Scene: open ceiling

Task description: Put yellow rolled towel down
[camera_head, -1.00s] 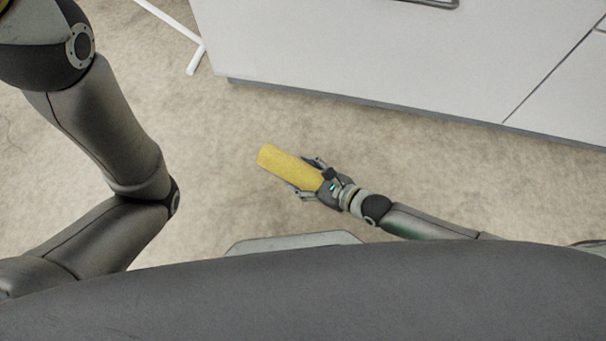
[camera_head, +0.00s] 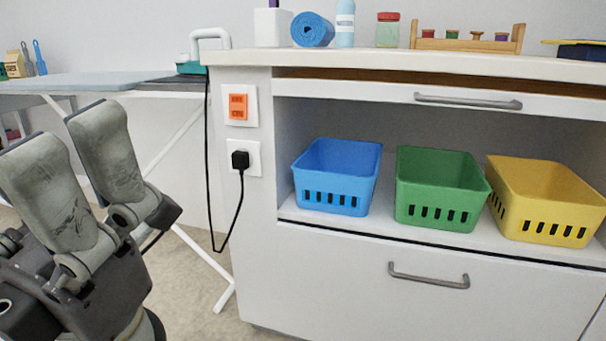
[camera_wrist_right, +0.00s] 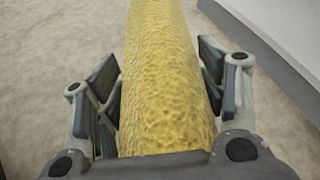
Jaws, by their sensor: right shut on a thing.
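The yellow rolled towel (camera_wrist_right: 165,80) fills the middle of the right wrist view. It points away from the palm, and its far end runs out of the picture. My right gripper (camera_wrist_right: 160,75) is shut on it, one finger on each side. Beige floor lies behind the towel. The right gripper and the towel are out of the head view. My left gripper (camera_head: 68,130) is at the left of the head view, with its two fingers apart and nothing between them.
A white cabinet's open shelf holds a blue basket (camera_head: 337,172), a green basket (camera_head: 440,185) and a yellow basket (camera_head: 545,200). A blue rolled towel (camera_head: 312,30), a bottle and a jar stand on the countertop (camera_head: 400,63). An ironing board (camera_head: 90,82) is at left.

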